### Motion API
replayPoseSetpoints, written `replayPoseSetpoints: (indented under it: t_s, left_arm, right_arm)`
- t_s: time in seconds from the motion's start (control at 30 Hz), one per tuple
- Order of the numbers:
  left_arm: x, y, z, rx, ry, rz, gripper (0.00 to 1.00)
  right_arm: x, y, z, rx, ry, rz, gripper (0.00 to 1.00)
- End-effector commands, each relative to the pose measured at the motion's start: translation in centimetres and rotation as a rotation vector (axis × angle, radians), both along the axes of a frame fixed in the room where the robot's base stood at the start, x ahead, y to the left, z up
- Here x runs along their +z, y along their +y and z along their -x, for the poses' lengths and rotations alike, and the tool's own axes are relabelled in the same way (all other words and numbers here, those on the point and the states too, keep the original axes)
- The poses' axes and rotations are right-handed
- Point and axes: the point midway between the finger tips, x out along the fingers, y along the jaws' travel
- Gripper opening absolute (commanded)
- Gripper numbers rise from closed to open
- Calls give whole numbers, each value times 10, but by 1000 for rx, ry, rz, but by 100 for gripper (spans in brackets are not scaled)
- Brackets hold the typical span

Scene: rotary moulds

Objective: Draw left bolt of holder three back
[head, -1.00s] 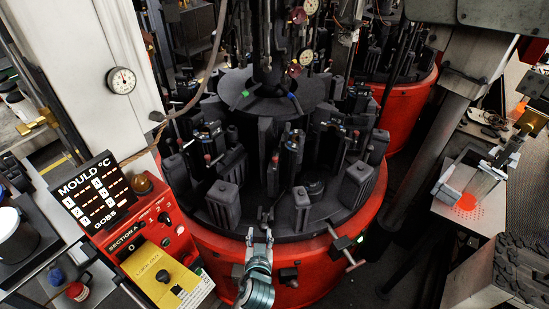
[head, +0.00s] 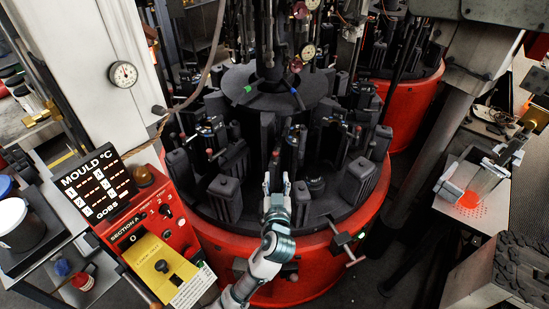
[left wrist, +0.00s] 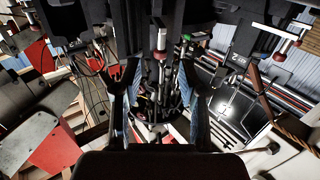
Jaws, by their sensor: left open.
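The rotary mould machine (head: 330,245) has a red round base and a dark turntable carrying several mould holders. My left gripper (head: 276,180) reaches in over the turntable's front edge, fingers pointing inward, open and empty. Beyond its tips stands an upright rod with a red tip (head: 275,155); a dark holder with a red-tipped bolt (head: 209,153) is to the left. In the left wrist view the open fingers (left wrist: 160,88) frame a gap, with a red-and-silver bolt end (left wrist: 161,40) above it and apart from them. I cannot tell which holder is three. My right gripper is not in view.
A control box (head: 160,235) with a yellow panel stands left of the machine, below a mould temperature display (head: 98,182). A T-handle (head: 345,243) sticks out from the red rim. At right is a bench (head: 490,215) with a red glowing spot. Dark mould blocks crowd the gripper.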

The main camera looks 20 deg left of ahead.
Motion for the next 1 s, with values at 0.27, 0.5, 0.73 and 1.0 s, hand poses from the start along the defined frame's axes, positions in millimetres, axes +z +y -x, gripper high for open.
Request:
replayPoseSetpoints:
  t_s: [0.27,0.5,0.73,1.0]
  left_arm:
    - [0,25,-59,3,-1,2,42]
    - [-1,34,-85,2,-1,5,42]
    - [0,31,-88,1,0,3,42]
    - [-1,32,-88,1,0,3,2]
  right_arm:
    - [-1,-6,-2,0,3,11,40]
    - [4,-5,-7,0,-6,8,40]
    - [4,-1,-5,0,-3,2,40]
    - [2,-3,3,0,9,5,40]
